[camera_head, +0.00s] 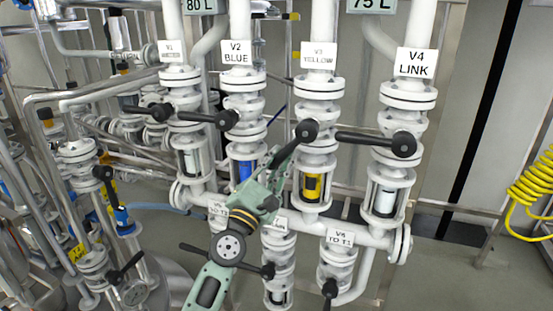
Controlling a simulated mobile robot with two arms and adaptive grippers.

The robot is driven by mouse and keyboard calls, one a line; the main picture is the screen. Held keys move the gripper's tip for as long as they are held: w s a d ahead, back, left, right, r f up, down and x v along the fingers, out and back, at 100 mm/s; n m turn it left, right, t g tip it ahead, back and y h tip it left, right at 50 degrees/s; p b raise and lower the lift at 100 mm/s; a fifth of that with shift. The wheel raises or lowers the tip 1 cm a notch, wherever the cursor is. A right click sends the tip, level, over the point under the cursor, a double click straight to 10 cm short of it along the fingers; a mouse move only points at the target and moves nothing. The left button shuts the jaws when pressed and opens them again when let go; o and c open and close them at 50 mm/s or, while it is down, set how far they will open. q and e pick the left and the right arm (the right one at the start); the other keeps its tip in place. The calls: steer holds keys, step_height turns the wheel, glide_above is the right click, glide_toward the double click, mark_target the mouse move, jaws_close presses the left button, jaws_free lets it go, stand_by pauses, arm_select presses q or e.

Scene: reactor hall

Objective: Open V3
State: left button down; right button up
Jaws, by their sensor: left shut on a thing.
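The V3 valve (317,111) is on the white vertical pipe under the label "V3 YELLOW" (318,55). Its black lever (293,144) runs from the round hub down and to the left, at a slant. My left gripper (275,165), pale green, comes up from below and is shut on the lower left end of this lever. The gripper hides the lever's tip and part of the V2 pipe behind. Below V3, the sight glass (312,186) shows yellow. My right gripper is not in view.
The V2 lever (205,118) and the V4 lever (370,139) lie nearly level, pointing left. The V1 valve (181,108) stands farther left. Lower valves, including V6 (338,262), sit below the cross pipe (335,229). A yellow coiled hose (535,190) hangs at right.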

arm_select(q)
steer(key=shift+f, duration=0.1)
steer(key=c, duration=1.6)
jaws_free()
steer(key=shift+c, duration=0.2)
steer(key=v, duration=1.2)
